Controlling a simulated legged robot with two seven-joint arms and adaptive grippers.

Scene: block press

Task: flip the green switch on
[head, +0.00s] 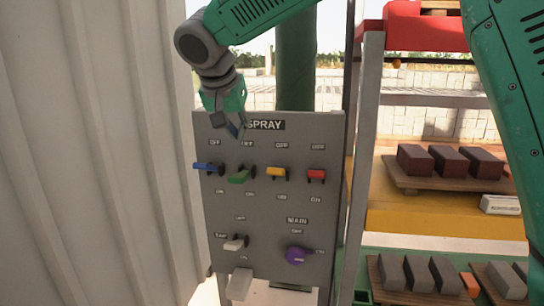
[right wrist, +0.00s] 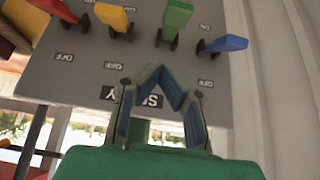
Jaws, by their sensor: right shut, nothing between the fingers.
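The green switch (head: 240,177) is second from the left in the top row of the grey panel. Its handle slants down toward the ON label, unlike the blue and yellow ones. It also shows in the right wrist view (right wrist: 177,18), where the picture is upside down. My right gripper (head: 234,131) is shut and empty. It is in front of the panel's top edge by the SPRAY label, above the green switch and apart from it. In the right wrist view its fingers (right wrist: 168,82) lie below the switch. My left gripper is not in view.
Beside it are the blue switch (head: 206,167), yellow switch (head: 276,172) and red switch (head: 316,174). Lower are a white switch (head: 234,244) and the purple MAIN knob (head: 297,256). A corrugated wall (head: 90,150) stands left; a shelf with dark blocks (head: 449,161) stands right.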

